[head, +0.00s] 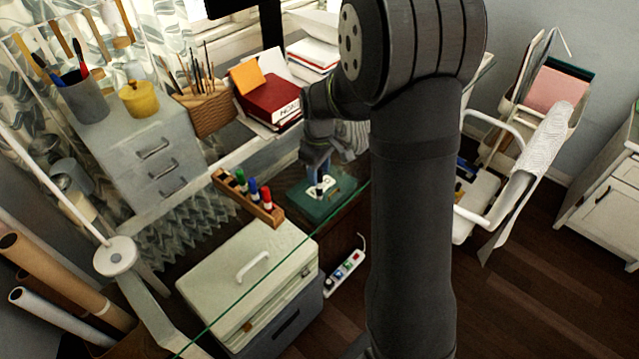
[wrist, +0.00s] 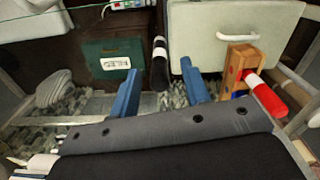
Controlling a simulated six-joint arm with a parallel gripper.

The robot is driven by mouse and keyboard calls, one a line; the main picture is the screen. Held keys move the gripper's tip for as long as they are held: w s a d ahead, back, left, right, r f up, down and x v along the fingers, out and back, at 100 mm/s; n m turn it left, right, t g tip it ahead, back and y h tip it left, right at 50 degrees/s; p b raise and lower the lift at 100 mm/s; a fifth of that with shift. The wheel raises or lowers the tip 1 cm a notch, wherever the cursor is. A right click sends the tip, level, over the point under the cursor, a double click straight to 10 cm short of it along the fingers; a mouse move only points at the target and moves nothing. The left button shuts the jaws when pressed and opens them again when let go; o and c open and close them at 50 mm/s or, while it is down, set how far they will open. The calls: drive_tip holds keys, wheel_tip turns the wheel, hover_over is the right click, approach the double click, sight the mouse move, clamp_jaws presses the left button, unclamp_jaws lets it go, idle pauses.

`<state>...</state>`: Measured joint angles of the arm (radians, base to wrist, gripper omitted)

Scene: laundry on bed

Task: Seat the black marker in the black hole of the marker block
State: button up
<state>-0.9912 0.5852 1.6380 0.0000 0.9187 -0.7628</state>
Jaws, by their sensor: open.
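The black marker (wrist: 159,66) has a white band and shows in the wrist view between the two blue fingers of my open gripper (wrist: 158,72), a little beyond the tips. I see a gap on both sides of it. In the head view my gripper (head: 318,177) points down, to the right of the wooden marker block (head: 272,219); the marker is hard to make out there. The block holds a green marker (head: 241,180), a blue marker (head: 253,189) and a red marker (head: 266,198). The block's left end has no marker. The black hole cannot be told apart.
The tabletop is clear glass, its edge running across the head view. Below it show a green box (head: 336,207) with a white label, a pale case (head: 217,266) and a power strip (head: 344,274).

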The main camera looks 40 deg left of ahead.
wheel_tip(320, 180, down, 2)
drive_tip(key=shift+f, duration=0.2)
clamp_jaws()
drive_tip(key=shift+r, duration=0.15)
